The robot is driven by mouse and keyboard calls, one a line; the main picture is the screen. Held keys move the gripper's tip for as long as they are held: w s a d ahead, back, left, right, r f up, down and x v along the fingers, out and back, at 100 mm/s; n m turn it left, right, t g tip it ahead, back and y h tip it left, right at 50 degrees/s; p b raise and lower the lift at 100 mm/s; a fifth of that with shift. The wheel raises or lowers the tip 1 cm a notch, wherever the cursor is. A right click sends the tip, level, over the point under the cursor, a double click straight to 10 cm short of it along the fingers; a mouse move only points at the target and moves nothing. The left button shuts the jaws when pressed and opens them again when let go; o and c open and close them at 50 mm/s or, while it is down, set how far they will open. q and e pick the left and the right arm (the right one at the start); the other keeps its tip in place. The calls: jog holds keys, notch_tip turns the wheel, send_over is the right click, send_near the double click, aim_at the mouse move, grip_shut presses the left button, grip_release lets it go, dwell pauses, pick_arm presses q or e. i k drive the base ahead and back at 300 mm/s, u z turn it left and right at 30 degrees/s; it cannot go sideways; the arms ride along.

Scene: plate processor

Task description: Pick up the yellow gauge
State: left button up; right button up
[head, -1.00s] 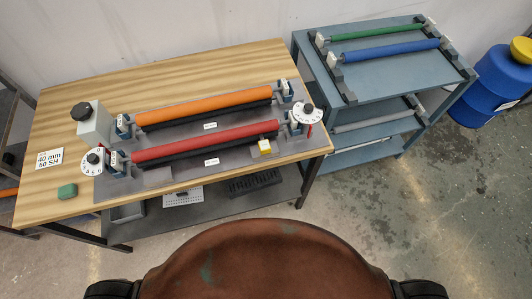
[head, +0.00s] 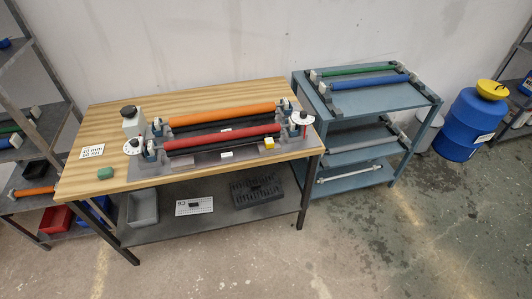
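The yellow gauge (head: 268,143) is a small yellow block with a pale front. It sits at the front right of the grey plate of the roller machine, in front of the right end of the red roller (head: 222,136). The machine stands on a wooden table (head: 105,165). Neither of my grippers shows in the head view, so nothing is seen touching the gauge.
An orange roller (head: 225,114) lies behind the red one. White dials (head: 300,118) stand at the machine's ends. A green block (head: 107,202) lies at the table's front left. A blue-grey cart (head: 410,104) and a blue drum (head: 468,128) stand right. The floor in front is clear.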

aim_at(268, 141)
jog(key=u, duration=0.8)
jog(key=i, duration=0.95)
jog(key=z, duration=0.1)
